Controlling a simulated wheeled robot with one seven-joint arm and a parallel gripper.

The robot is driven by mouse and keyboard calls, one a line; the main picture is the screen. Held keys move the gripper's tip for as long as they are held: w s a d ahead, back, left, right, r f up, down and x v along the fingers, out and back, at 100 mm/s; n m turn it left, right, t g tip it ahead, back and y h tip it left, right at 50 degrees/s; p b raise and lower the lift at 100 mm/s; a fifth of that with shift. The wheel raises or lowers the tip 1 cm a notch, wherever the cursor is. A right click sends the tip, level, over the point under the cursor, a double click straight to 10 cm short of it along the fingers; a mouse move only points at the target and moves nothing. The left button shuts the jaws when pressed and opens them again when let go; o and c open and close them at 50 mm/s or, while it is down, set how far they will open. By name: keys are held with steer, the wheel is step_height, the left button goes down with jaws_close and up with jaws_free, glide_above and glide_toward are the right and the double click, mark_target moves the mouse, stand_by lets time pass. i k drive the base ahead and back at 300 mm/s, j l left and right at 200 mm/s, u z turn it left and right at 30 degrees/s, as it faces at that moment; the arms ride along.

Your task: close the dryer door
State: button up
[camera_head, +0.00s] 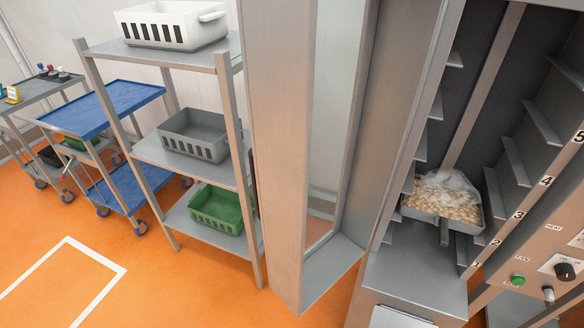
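The dryer (415,285) is the tall grey metal cabinet on the right, with its inside in view. Its door (275,150) is a tall pale metal frame with a see-through panel, and it stands open to the left of the opening. A grey tray (462,222) sits low inside the dryer near the label 2. It holds pale pieces under a clear, crumpled bag or film (450,188). My gripper is not in view, so its state does not show.
A metal shelf rack (140,148) with white, grey and green crates stands just left of the door. A control panel (540,270) with a knob and green button is at lower right. Orange floor at lower left is clear.

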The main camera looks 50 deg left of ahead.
mark_target(277, 38)
steer(key=k+j, duration=0.2)
steer(key=j, duration=0.15)
steer(key=k+j, duration=0.15)
steer(key=j, duration=0.2)
steer(key=k+j+z, duration=0.1)
steer(key=j, duration=0.25)
steer(key=k+j, duration=0.3)
steer(key=j, duration=0.75)
steer(key=k+j, duration=0.1)
steer(key=j, duration=0.6)
steer(key=j+z, duration=0.1)
steer(key=j, duration=0.65)
steer(key=j+u, duration=0.35)
steer(key=i+j, duration=0.05)
